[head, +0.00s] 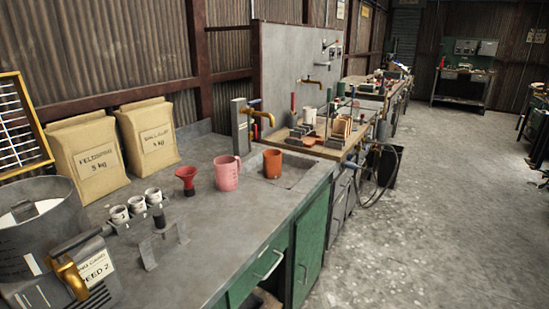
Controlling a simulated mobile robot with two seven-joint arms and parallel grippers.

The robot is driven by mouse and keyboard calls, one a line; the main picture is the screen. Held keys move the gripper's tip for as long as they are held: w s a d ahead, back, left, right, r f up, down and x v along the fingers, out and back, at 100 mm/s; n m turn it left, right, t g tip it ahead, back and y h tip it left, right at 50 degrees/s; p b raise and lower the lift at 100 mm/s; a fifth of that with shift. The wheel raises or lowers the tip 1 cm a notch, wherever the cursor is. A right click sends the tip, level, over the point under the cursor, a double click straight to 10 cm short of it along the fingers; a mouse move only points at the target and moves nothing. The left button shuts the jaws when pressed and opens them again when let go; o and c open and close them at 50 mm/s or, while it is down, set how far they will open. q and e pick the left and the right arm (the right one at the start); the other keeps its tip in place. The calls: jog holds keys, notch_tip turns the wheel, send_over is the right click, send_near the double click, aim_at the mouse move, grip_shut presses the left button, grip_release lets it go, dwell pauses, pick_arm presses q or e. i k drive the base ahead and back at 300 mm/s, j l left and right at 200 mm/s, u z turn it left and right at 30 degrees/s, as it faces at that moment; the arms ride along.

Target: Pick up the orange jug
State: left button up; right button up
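The orange jug (272,164) is a small upright vessel at the sink end of the grey counter (200,250), close to the counter's right edge. A pink jug (227,174) with a handle and markings stands just left of it, apart from it. A red funnel-shaped piece (186,180) stands left of the pink jug. Neither of my grippers shows in the head view.
A large grey vessel (45,235) with a brass tap stands at the left. White cups (136,204) and a metal bracket (163,245) are nearby. Two paper sacks (90,160) lean on the wall. A brass faucet (263,115) rises behind the jugs.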

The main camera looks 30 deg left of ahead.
aim_at(272, 158)
jog(key=i+l+u, duration=0.1)
jog(key=i+u, duration=0.3)
jog(key=i+l+u, duration=0.15)
jog(key=i+u, duration=0.25)
jog(key=i+l+u, duration=0.15)
jog(key=l+u, duration=0.25)
jog(key=i+l+u, duration=0.35)
jog(key=k+j, duration=0.05)
jog(key=j, duration=0.05)
